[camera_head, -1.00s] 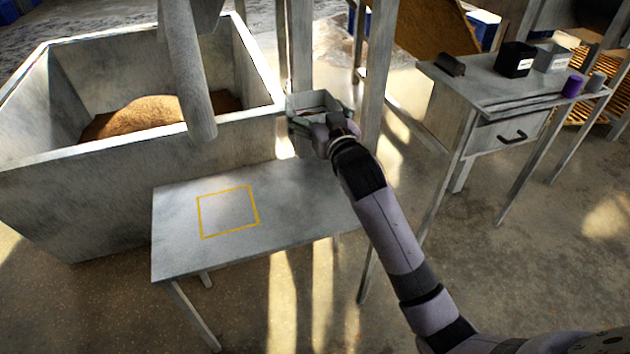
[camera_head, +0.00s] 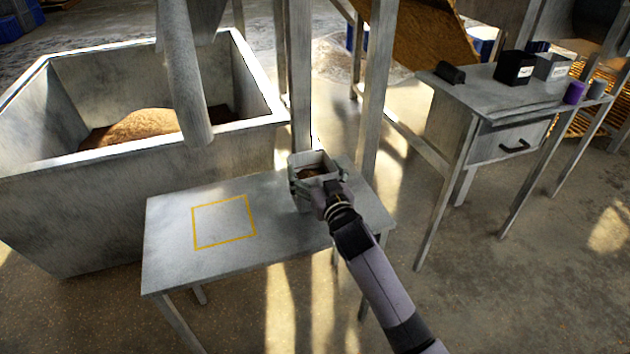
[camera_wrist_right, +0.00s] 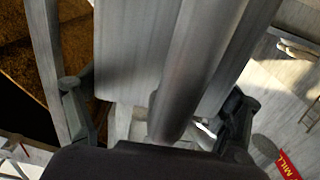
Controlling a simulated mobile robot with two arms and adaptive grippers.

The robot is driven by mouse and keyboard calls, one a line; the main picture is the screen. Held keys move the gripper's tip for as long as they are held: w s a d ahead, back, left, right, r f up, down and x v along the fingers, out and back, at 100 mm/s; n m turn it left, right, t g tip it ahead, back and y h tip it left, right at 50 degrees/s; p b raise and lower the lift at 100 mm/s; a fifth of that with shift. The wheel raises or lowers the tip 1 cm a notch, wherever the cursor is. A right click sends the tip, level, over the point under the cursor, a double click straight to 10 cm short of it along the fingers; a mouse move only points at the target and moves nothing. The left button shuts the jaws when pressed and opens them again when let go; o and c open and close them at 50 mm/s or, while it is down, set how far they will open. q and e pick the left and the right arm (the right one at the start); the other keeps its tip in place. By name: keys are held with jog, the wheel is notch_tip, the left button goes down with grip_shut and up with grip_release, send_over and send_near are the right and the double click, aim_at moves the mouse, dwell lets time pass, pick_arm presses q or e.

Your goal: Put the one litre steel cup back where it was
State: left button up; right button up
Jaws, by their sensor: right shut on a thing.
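The square, open-topped steel cup (camera_head: 309,158) is in my right gripper (camera_head: 318,182), its fingers shut on its sides. The cup is about upright, with something brown inside. In the head view it appears over the back right part of the small steel table (camera_head: 270,232); I cannot tell whether it touches the top. A yellow square outline (camera_head: 224,247) on the table lies empty, left of the cup. In the right wrist view, the two fingers (camera_wrist_right: 155,112) stand either side of grey metal surfaces. My left gripper is not in view.
A large steel bin (camera_head: 60,205) with brown grain (camera_head: 135,129) stands behind and left of the table, a pipe (camera_head: 186,80) hanging over it. Upright posts (camera_head: 376,75) rise behind the cup. A side bench (camera_head: 480,95) with small boxes stands right. The table's left half is clear.

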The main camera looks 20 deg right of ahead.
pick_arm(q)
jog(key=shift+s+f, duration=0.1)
pick_arm(e)
jog(key=shift+f, duration=1.1)
pick_arm(q)
jog(key=shift+b, duration=0.3)
pick_arm(e)
jog(key=shift+f, duration=0.1)
jog(key=o, duration=1.8)
jog(key=shift+f, duration=0.2)
jog(key=shift+s+r, duration=0.1)
jog(key=shift+s, duration=0.05)
